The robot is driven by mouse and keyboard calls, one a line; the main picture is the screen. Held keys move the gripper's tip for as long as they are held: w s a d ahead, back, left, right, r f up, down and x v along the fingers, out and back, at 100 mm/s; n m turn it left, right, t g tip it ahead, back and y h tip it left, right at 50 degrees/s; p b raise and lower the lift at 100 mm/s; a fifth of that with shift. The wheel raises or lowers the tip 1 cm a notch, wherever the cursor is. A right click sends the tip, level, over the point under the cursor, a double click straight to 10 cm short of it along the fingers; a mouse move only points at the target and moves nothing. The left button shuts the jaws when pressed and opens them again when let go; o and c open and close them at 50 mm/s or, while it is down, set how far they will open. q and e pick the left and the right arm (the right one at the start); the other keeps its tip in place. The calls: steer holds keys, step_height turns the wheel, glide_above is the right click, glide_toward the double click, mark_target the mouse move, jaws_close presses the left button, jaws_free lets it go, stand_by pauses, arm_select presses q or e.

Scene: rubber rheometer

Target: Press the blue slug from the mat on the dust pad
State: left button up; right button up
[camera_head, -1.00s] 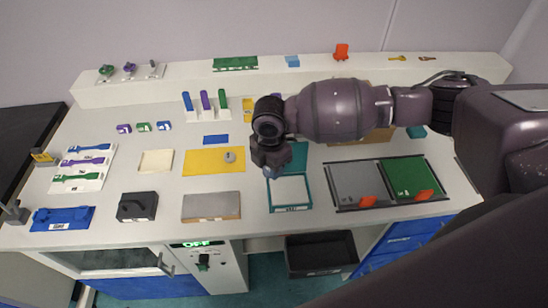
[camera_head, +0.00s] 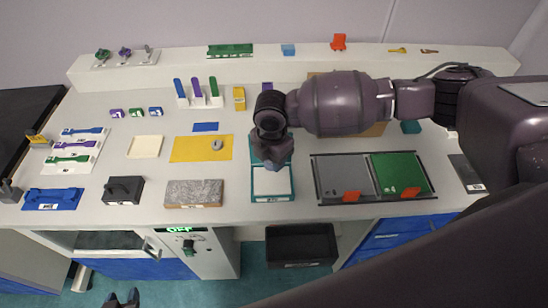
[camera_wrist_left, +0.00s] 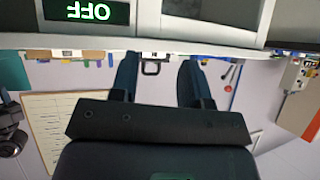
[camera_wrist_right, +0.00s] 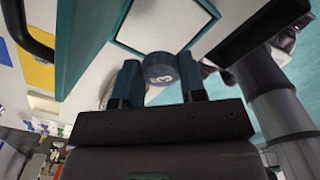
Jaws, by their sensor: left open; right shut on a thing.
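My right gripper (camera_head: 277,166) is shut on a dark blue round slug (camera_wrist_right: 160,68) with a pale mark on its end, seen in the right wrist view. In the head view the gripper is over the back part of a white pad in a teal frame (camera_head: 271,184), which I take for the dust pad; whether the slug touches it I cannot tell. In the right wrist view the white pad (camera_wrist_right: 165,22) lies just beyond the slug. The yellow mat (camera_head: 188,156) carries one grey ring-like piece (camera_head: 217,145). My left gripper (camera_head: 123,298) is open and empty below the table front.
A speckled grey slab (camera_head: 194,194) and a black block with a handle (camera_head: 123,190) stand left of the pad. Grey and green plates (camera_head: 398,174) lie to the right. A raised teal panel (camera_wrist_right: 85,40) stands beside the pad. A dark open bin (camera_head: 301,245) is below.

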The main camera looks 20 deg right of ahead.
mark_target(273, 180)
steer(key=shift+f, duration=0.15)
steer(key=shift+d+f+b, duration=0.1)
steer(key=shift+f+b, duration=0.4)
steer(key=shift+f, duration=0.55)
steer(key=shift+f+b, duration=0.55)
steer(key=shift+f, duration=0.8)
arm_select(q)
steer(key=shift+w+d+f, duration=0.1)
steer(key=shift+w+f, duration=0.4)
arm_select(e)
steer(key=shift+f, duration=0.5)
arm_select(q)
steer(key=shift+f+b, duration=0.2)
steer(key=shift+b, duration=0.2)
arm_select(e)
steer(key=shift+f, duration=0.45)
arm_select(q)
steer(key=shift+r+p, duration=0.35)
arm_select(e)
steer(key=shift+s+f, duration=0.15)
stand_by(0.4)
steer(key=shift+r+p, duration=1.2)
steer(key=shift+r, duration=0.1)
arm_select(q)
steer(key=shift+s+r, duration=0.1)
steer(key=shift+r, duration=0.85)
arm_select(e)
steer(key=shift+r, duration=2.3)
